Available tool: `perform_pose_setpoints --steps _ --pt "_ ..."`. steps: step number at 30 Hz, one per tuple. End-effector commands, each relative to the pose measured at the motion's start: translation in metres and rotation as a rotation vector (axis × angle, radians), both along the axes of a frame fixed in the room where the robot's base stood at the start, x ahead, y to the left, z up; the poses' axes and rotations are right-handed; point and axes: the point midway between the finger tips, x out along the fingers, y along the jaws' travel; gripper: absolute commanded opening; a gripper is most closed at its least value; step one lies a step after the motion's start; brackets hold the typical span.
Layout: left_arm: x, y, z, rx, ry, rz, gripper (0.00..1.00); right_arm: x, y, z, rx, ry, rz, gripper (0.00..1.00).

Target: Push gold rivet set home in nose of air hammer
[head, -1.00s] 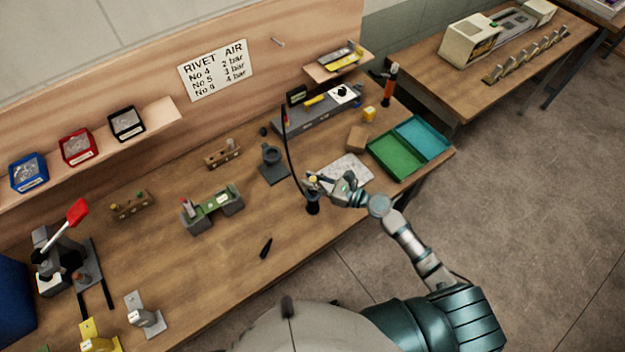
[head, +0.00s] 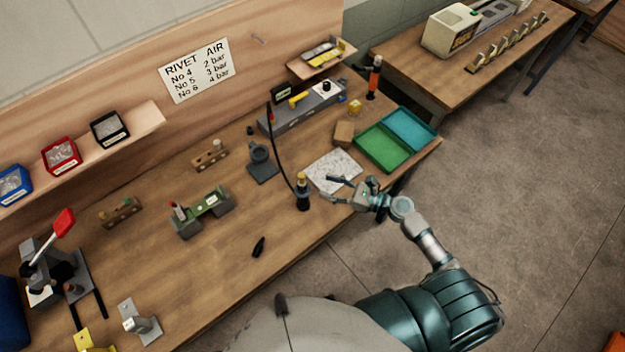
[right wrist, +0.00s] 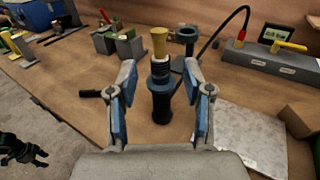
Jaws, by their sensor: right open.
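The air hammer (head: 303,197) stands upright near the bench's front edge, dark with a hose rising from it. In the right wrist view the hammer (right wrist: 161,103) is straight ahead, beyond my open fingers. The gold rivet set (right wrist: 159,42) stands upright at its nose, above a pale band and a dark coil; how deep it sits I cannot tell. The gold set (head: 301,176) is small in the head view. My right gripper (head: 337,190) is open and empty, to the right of the hammer and apart from it. A dark gripper (right wrist: 22,150), apparently my left, shows at lower left.
A pale speckled plate (head: 332,171) lies behind my right gripper, with a green and teal tray (head: 380,147) beyond. A grey air manifold (head: 310,107) stands at the back. A small black part (head: 258,247) lies left of the hammer on otherwise clear wood.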

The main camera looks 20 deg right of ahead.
Motion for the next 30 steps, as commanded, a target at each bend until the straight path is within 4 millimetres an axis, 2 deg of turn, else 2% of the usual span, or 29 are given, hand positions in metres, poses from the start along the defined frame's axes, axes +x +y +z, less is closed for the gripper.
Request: perform_pose_setpoints --steps 6,24,27,30 --pt "0.000 0.000 0.000 0.000 0.000 0.000 0.44 -0.017 -0.020 0.000 -0.001 0.001 0.001 0.50" --pt "0.001 -0.001 0.000 -0.001 0.000 0.000 0.44 -0.018 -0.022 0.001 -0.001 -0.001 0.001 0.50" --pt "0.001 -0.001 0.000 -0.001 -0.001 0.000 0.44 -0.023 -0.015 -0.003 -0.043 -0.027 0.019 0.50" --pt "0.001 -0.001 0.000 -0.001 -0.001 0.000 0.44 -0.041 0.006 -0.019 -0.205 -0.131 0.093 0.50"
